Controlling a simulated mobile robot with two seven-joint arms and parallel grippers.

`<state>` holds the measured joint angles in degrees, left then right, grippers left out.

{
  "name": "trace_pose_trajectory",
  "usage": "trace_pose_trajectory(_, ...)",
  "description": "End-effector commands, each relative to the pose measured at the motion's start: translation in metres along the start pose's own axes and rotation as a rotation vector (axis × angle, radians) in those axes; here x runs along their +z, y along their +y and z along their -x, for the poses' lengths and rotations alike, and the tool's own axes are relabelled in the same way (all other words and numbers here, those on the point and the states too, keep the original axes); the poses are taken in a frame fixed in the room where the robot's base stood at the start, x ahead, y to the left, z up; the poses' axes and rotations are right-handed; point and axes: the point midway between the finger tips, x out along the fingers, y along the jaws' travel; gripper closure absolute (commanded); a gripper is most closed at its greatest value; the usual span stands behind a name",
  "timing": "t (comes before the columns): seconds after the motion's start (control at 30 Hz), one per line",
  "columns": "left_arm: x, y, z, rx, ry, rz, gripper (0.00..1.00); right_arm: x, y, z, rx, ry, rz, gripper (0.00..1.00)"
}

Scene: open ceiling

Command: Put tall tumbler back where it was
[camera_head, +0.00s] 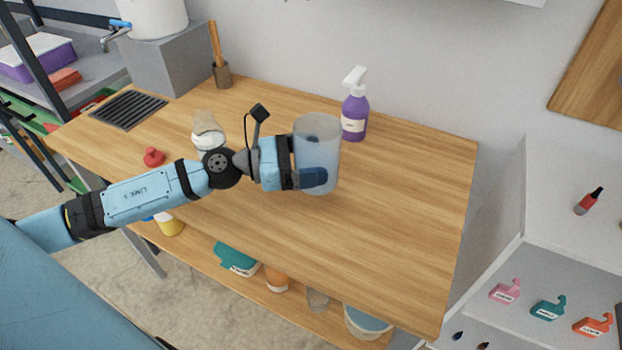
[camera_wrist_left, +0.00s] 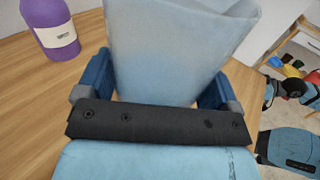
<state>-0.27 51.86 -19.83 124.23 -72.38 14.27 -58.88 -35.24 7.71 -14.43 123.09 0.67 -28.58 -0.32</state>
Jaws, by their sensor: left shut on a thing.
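The tall tumbler (camera_head: 318,140) is a translucent pale blue cup, upright over the right-middle part of the wooden table in the head view. My left gripper (camera_head: 315,176) is shut on its lower part, with the fingers on either side of it. In the left wrist view the tumbler (camera_wrist_left: 170,55) rises between the two blue fingers (camera_wrist_left: 160,88). Its base is hidden there, and I cannot tell whether it touches the tabletop. My right gripper is not in the head view; part of my other arm seems to show at the right of the wrist view.
A purple spray bottle (camera_head: 354,112) stands just behind the tumbler. A glass jar (camera_head: 207,131) and a red stopper (camera_head: 153,157) are on the left of the wooden table (camera_head: 400,200), near a dark drain grate (camera_head: 128,110). The table's right part is clear.

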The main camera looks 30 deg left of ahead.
Motion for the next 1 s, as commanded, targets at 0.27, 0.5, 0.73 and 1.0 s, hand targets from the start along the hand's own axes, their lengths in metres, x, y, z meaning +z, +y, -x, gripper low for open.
trace_pose_trajectory(0.27, -0.039, 0.000, 0.000, 0.000, -0.001, 0.003, 0.54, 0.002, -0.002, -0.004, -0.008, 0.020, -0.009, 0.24)
trace_pose_trajectory(0.5, -0.040, 0.000, 0.000, -0.001, -0.001, 0.000, 0.54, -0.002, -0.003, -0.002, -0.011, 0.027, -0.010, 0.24)
trace_pose_trajectory(0.73, -0.045, 0.000, 0.000, -0.001, 0.000, 0.000, 0.11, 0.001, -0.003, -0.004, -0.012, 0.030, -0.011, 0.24)
trace_pose_trajectory(1.0, -0.043, 0.000, 0.000, -0.001, 0.000, 0.001, 0.00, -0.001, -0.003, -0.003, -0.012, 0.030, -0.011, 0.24)
